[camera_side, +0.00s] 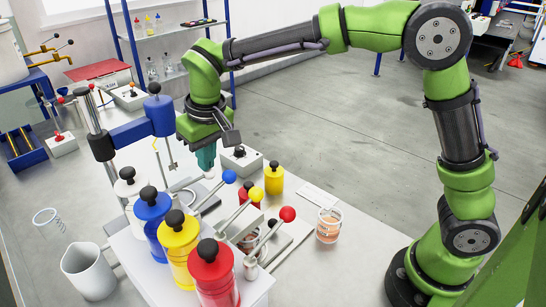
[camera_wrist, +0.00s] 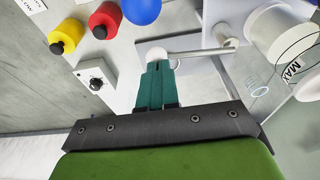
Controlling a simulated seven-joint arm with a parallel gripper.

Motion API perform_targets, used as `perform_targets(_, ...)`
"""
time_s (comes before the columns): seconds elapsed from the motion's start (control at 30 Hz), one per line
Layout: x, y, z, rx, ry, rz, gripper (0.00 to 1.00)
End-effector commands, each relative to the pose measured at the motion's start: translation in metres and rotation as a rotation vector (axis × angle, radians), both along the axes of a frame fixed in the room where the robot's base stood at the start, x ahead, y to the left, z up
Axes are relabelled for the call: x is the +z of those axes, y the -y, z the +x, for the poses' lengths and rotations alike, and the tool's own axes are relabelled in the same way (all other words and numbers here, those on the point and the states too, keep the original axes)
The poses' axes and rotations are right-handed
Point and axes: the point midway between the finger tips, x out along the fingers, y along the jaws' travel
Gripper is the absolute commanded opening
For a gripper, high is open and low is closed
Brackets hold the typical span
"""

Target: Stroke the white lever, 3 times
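The white lever shows in the wrist view as a pale rod (camera_wrist: 200,51) running right from a white ball knob (camera_wrist: 158,54). In the side view the white knob (camera_side: 209,175) is just under my fingertips, and the rest of the lever is partly hidden. My gripper (camera_side: 206,165) points down over the knob. Its teal fingers (camera_wrist: 154,72) are together with only a thin seam between them, and nothing shows between them. The tips are at the knob; whether they touch it I cannot tell. The white canister (camera_side: 130,192) stands at the back of the row.
The blue (camera_side: 229,176), yellow (camera_side: 256,194) and red (camera_side: 288,214) lever knobs stand nearby. Small yellow (camera_side: 274,179) and red pots are behind them. A switch box (camera_side: 236,166) is beyond my gripper. A beaker (camera_side: 88,272) and glass jar (camera_side: 328,225) flank the gantry.

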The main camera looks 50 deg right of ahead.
Motion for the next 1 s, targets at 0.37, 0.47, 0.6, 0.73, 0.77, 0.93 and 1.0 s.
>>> perform_targets(0.37, -0.013, 0.0, 0.0, 0.0, -0.002, -0.001, 0.0)
perform_targets(0.47, -0.012, 0.0, 0.0, 0.0, -0.002, -0.001, 0.0)
perform_targets(0.6, 0.001, 0.0, 0.001, 0.0, 0.0, 0.0, 0.0)
perform_targets(0.73, 0.017, 0.0, 0.001, 0.0, 0.002, 0.0, 0.0)
perform_targets(0.77, 0.02, 0.0, 0.0, 0.0, 0.001, 0.0, 0.0)
perform_targets(0.93, 0.039, 0.0, 0.001, 0.001, 0.002, -0.001, 0.0)
perform_targets(1.0, 0.044, 0.0, 0.0, 0.0, 0.0, -0.001, 0.0)
